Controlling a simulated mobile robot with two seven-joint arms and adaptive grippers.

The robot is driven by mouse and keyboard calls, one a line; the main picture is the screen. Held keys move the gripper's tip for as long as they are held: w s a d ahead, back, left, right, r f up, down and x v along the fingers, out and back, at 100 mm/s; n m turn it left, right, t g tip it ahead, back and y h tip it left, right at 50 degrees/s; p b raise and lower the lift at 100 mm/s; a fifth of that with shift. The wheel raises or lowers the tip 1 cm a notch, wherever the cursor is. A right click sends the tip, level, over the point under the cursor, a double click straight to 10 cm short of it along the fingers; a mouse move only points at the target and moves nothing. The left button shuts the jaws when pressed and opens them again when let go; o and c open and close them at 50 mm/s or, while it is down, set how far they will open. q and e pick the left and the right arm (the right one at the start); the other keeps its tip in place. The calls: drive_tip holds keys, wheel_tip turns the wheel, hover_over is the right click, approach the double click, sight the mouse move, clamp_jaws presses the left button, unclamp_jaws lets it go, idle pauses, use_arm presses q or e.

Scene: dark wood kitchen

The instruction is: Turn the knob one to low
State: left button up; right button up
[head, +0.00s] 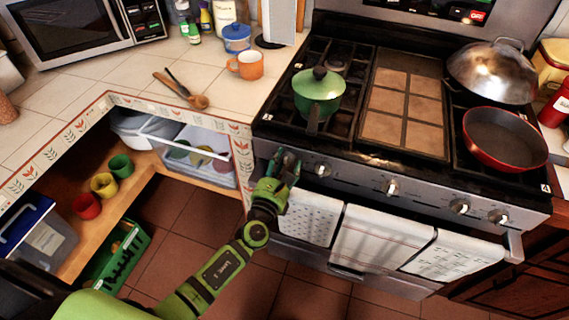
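The stove (410,172) has a row of silver knobs along its front panel. My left gripper (286,163) is at the left end of this panel, in front of it. It covers the spot at the far left where a knob may be, so knob one cannot be made out clearly. The nearest clear knob (322,170) is just right of the gripper. Another knob (390,187) is near the middle, and two more are toward the right. The fingers are small and dark, and whether they touch or grip a knob cannot be told. My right gripper is not in view.
A green pot (318,93) sits on the left burner, its handle pointing to the front. A red pan (505,139) is on the right. Towels (378,245) hang on the oven handle below the knobs. An open cabinet (150,200) is at left.

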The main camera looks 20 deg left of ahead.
use_arm(q)
drive_tip(key=shift+r, duration=0.1)
drive_tip(key=c, duration=0.4)
